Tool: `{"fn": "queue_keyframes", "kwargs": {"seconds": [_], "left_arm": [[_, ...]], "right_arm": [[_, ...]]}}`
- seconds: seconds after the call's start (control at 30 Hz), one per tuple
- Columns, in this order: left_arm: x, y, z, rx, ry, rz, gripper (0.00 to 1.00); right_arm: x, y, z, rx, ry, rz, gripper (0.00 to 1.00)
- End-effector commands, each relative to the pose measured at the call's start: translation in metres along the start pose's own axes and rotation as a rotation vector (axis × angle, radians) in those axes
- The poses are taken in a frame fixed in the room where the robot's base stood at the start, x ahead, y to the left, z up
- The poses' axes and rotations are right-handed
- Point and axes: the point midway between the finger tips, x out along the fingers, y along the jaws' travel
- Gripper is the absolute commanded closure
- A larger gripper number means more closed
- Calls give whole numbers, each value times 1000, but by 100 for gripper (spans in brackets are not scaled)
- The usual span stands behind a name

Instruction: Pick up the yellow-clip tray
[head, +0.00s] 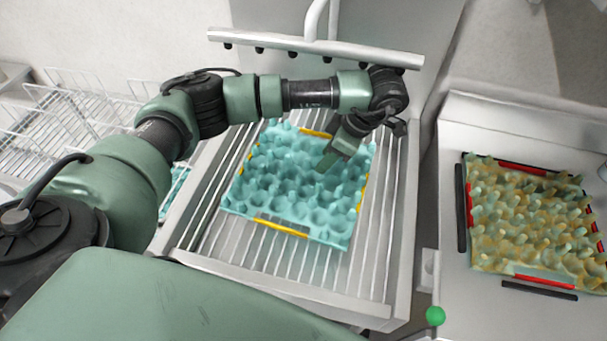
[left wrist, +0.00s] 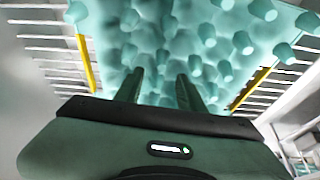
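The yellow-clip tray (head: 288,178) is a teal egg tray with yellow clips on its edges. It lies on the slatted rack in the middle of the head view. It also fills the upper part of the left wrist view (left wrist: 190,50), with a yellow strip on each side. My left gripper (head: 327,165) is over the tray's far right part, pointing down toward it. In the left wrist view its two fingers (left wrist: 158,88) stand apart with no object held between them. Whether the fingertips touch the tray cannot be told. My right gripper is not in view.
A brownish egg tray with red clips (head: 530,215) lies on the white surface at right. A white pipe with a row of nozzles (head: 315,48) runs behind the rack (head: 215,235). Wire baskets (head: 60,120) stand at left. A green ball (head: 435,316) is at the lower right.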

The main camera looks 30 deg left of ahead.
Motion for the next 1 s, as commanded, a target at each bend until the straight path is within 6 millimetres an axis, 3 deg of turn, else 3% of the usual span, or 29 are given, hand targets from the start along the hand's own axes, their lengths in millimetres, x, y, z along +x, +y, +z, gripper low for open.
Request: {"fn": "queue_keyframes", "kwargs": {"seconds": [0.2,0.4,0.67,0.83,1.0], "left_arm": [[10,-1,-36,-5,3,-3,61],[39,0,-31,-1,1,-2,61],[42,0,-30,-2,1,0,61],[42,0,-30,-2,1,0,100],[42,0,-30,-2,1,0,100]], "right_arm": [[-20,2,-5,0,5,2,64],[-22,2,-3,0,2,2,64],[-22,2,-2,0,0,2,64],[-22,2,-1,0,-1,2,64],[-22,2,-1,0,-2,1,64]]}}
